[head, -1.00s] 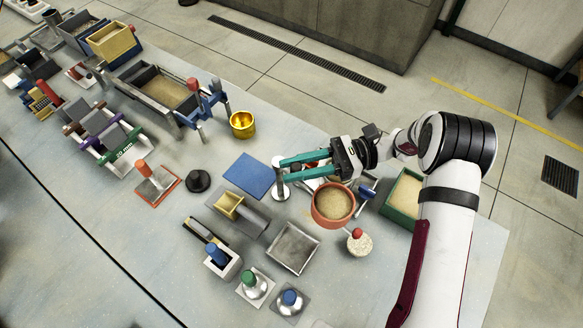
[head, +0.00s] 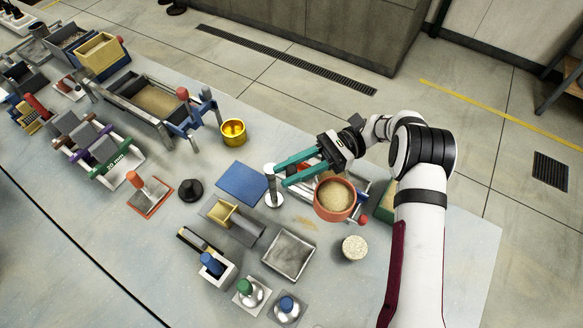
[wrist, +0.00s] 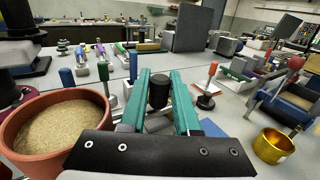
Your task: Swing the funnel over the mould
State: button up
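My gripper (head: 284,174) has teal fingers, spread apart, reaching left toward a pale upright post (head: 274,196). In the wrist view a dark cylinder (wrist: 158,92) shows between the fingers; I cannot tell whether they touch it. A round terracotta vessel (head: 335,198) full of sand sits just right of the fingers, and the wrist view shows it at left (wrist: 12,130). It may be the funnel, but its underside is hidden. A speckled round disc (head: 354,247) lies in front of it. I cannot clearly tell which thing is the mould.
A brass cup (head: 233,132) stands behind. A green box (head: 385,207) is partly hidden by my arm.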

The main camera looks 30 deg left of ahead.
jog(key=o, duration=0.4)
jog(key=shift+c, duration=0.2)
jog(key=d+m+t+y, duration=0.2)
jog(key=d+m+t, duration=0.1)
jog(key=d, duration=0.1)
jog(key=d+m+t+y, duration=0.3)
jog(key=d+t, duration=0.1)
jog(key=d, duration=0.1)
jog(key=d+m+t+y, duration=0.3)
jog(key=d+t, duration=0.1)
jog(key=d, duration=0.1)
jog(key=shift+w+d, duration=0.15)
jog(key=shift+w, duration=0.2)
jog(key=s+d+r+n+t+h, duration=0.2)
jog(key=s+d+r+n+h, duration=0.1)
jog(key=s+h, duration=0.4)
jog(key=s+d+r+n+t+h, duration=0.2)
jog(key=s+d+r+n+h, duration=0.1)
jog(key=s+d+n+h, duration=0.3)
jog(key=shift+s+d+r+h, duration=0.3)
jog(key=shift+s+d+h, duration=0.4)
jog(key=shift+d+h, duration=0.45)
